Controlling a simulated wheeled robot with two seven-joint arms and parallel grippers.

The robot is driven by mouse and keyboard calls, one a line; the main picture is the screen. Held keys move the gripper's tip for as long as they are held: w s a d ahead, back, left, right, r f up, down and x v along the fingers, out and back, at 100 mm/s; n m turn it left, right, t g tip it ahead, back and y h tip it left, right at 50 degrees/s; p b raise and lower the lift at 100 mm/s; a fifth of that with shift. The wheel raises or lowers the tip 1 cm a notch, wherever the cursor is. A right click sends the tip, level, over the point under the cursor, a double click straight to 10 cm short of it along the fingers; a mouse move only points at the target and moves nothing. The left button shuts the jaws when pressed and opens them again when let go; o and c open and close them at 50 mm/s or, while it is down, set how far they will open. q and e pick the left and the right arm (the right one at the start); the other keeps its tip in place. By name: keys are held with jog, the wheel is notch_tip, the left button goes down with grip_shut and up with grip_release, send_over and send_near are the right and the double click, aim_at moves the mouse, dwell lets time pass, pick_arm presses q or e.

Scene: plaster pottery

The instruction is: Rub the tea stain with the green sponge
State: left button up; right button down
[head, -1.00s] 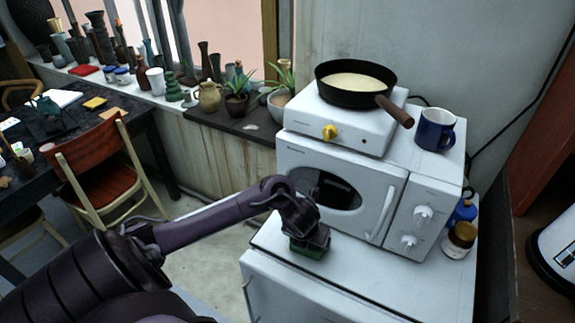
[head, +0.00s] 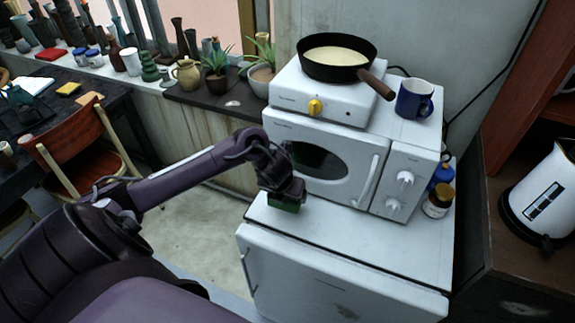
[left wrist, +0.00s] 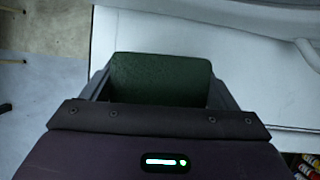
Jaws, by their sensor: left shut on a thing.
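My left gripper (head: 287,190) is shut on the green sponge (head: 284,204). It holds the sponge low over the left part of the white fridge top (head: 345,234), in front of the microwave; I cannot tell whether they touch. The sponge (left wrist: 160,78) also shows between the jaws in the left wrist view. I see no tea stain on the bare part of the top; the patch under the sponge is hidden. A dark smudge (head: 346,311) shows on the fridge front, and I cannot tell what it is. My right gripper is not in view.
The white microwave (head: 385,165) stands close behind the sponge, carrying a hot plate with a pan (head: 338,55) and a blue mug (head: 415,99). Bottles (head: 438,202) stand at its right. A kettle (head: 545,195) is at far right. The fridge top's front strip is clear.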

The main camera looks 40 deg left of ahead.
pick_arm(q)
jog(key=r, duration=0.1)
jog(key=r+p, duration=0.1)
jog(key=shift+a+r+p, duration=0.2)
jog(key=shift+r+p, duration=0.1)
jog(key=shift+d+r, duration=0.15)
jog(key=shift+d, duration=0.05)
